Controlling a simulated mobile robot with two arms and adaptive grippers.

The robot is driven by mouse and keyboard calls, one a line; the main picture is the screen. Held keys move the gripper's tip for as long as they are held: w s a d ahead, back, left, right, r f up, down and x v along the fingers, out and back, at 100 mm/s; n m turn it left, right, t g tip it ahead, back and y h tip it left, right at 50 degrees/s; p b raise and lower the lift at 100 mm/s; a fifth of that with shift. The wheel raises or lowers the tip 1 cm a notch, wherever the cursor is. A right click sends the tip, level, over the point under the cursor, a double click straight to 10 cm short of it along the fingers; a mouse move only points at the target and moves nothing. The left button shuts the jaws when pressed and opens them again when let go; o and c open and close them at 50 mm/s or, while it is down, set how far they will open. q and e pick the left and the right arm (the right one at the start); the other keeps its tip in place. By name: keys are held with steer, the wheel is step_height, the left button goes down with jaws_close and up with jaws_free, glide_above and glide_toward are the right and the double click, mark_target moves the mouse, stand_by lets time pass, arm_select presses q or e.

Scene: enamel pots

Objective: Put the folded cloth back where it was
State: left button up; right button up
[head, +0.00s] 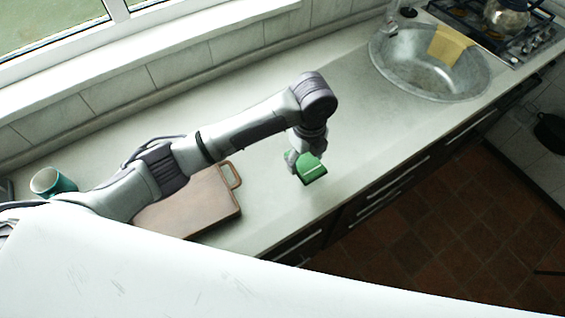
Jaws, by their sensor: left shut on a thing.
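My left gripper (301,158) is shut on a small green folded cloth (313,171) with a pale stripe. It holds the cloth over the pale countertop (345,135), near the counter's front edge, to the right of the wooden board. I cannot tell whether the cloth touches the counter. The gripper's fingers partly hide the cloth. My right gripper is not in view.
A brown cutting board (200,207) lies on the counter, partly under my left arm. A teal mug (50,182) stands at the far left. A round metal sink (405,78) with a yellow piece (452,46) and a stove with a kettle (506,14) are at upper right. The mid-counter is clear.

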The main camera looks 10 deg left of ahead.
mark_target(285, 153)
arm_select(q)
steer(key=a+f, duration=0.1)
steer(key=a+f+p, duration=0.1)
steer(key=a, duration=0.1)
steer(key=w+a+f, duration=0.1)
steer(key=a, duration=0.1)
steer(key=shift+a, duration=0.1)
steer(key=shift+w+a+f, duration=0.15)
steer(key=shift+a+f, duration=0.25)
step_height(285, 153, down, 3)
steer(key=shift+f+p, duration=0.1)
steer(key=shift+p, duration=0.7)
steer(key=shift+f, duration=0.35)
steer(key=shift+f, duration=0.15)
steer(key=o, duration=1.1)
